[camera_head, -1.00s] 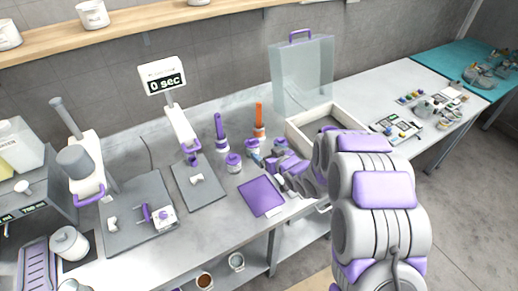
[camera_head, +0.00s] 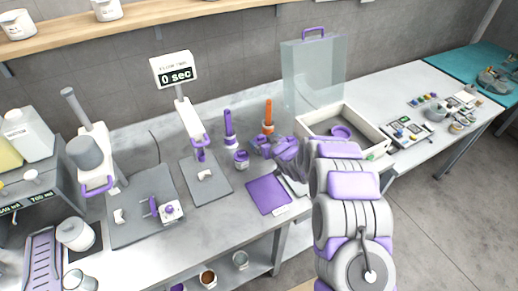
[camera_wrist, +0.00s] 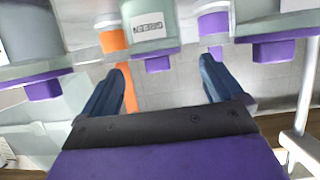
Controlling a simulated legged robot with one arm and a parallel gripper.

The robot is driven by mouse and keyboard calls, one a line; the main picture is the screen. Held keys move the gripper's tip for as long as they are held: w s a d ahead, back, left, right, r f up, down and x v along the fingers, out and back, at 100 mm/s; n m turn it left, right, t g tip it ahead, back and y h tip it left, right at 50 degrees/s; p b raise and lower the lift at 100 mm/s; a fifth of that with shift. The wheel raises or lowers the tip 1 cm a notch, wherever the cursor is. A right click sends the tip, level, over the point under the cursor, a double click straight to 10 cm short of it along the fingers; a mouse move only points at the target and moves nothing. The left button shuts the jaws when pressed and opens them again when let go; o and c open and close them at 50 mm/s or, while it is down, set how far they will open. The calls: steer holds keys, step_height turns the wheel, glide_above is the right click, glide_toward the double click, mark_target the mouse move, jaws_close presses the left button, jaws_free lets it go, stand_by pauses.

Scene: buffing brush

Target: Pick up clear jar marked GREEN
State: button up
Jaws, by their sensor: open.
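In the wrist view, a greenish clear jar (camera_wrist: 150,22) with a purple lid shows upside down, between and beyond my fingers. Its white label carries small inverted lettering that looks like GREEN but is not sharp. My gripper (camera_wrist: 165,68) is open, its two dark blue fingers apart, with nothing between the tips. In the head view, my gripper (camera_head: 264,147) is low over the bench, right of a purple-lidded jar (camera_head: 241,159). I cannot tell whether that is the same jar; my arm hides part of the bench there.
A purple-handled brush (camera_head: 229,127) and an orange-handled one (camera_head: 268,116) stand behind my gripper. A purple mat (camera_head: 268,195) lies in front. A shallow tray (camera_head: 376,140) holding a purple ring is to the right, with a clear panel (camera_head: 313,75) behind it.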

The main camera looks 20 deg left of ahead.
mark_target(262, 140)
steer(key=shift+w+a+f, duration=0.3)
steer(key=shift+w+f, duration=0.05)
steer(key=shift+w, duration=0.15)
steer(key=shift+w+a+f, duration=0.25)
steer(key=shift+w+f, duration=0.1)
steer(key=shift+w, duration=0.1)
steer(key=shift+w+a+f, duration=0.2)
steer(key=shift+a, duration=0.25)
steer(key=shift+w+a+f, duration=0.15)
steer(key=shift+a+f, duration=0.05)
steer(key=shift+a, duration=0.25)
steer(key=shift+d+r, duration=0.15)
steer(key=shift+d, duration=0.25)
steer(key=c, duration=0.5)
steer(key=shift+a, duration=0.2)
steer(key=c, duration=0.8)
steer(key=shift+s, duration=0.1)
steer(key=shift+c, duration=1.4)
